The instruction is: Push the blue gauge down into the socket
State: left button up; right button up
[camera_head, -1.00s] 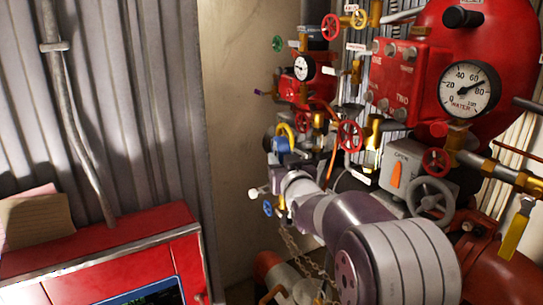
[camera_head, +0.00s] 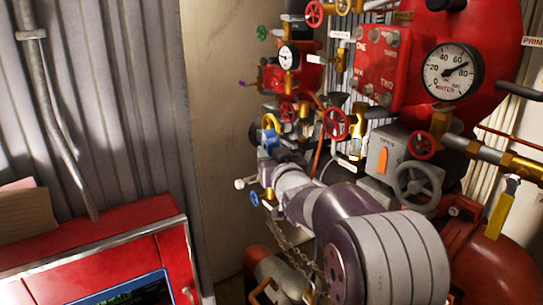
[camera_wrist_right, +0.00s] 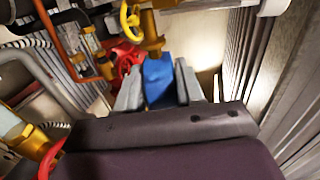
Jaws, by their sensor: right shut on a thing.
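The blue gauge shows as a blue block (camera_wrist_right: 158,82) between the two grey fingers of my right gripper (camera_wrist_right: 160,88) in the right wrist view. My right gripper is shut on it. In the head view the blue piece (camera_head: 267,138) is small, at the tip of my right gripper (camera_head: 268,150), just below a yellow curved part. A brass fitting (camera_wrist_right: 150,30) lines up with the blue piece in the wrist view; I cannot tell whether they touch. The socket is not clearly visible. My left gripper is not in view.
Pipes and valves crowd around the gripper: a red handwheel (camera_head: 336,124), a grey handwheel (camera_head: 418,187) and a blue handwheel (camera_head: 254,199). A large water gauge (camera_head: 452,71) sits upper right. A red cabinet (camera_head: 95,245) stands lower left. Bare wall (camera_head: 222,130) lies left of the pipework.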

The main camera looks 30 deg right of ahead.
jog(key=shift+b, duration=0.55)
dwell(0.8)
jog(key=shift+f+b, duration=1.7)
jog(key=shift+b, duration=0.25)
dwell(1.5)
jog(key=o, duration=1.1)
jog(key=b+v, duration=0.4)
jog(key=v, duration=0.8)
jog(key=shift+s+f, duration=0.1)
jog(key=shift+s, duration=0.3)
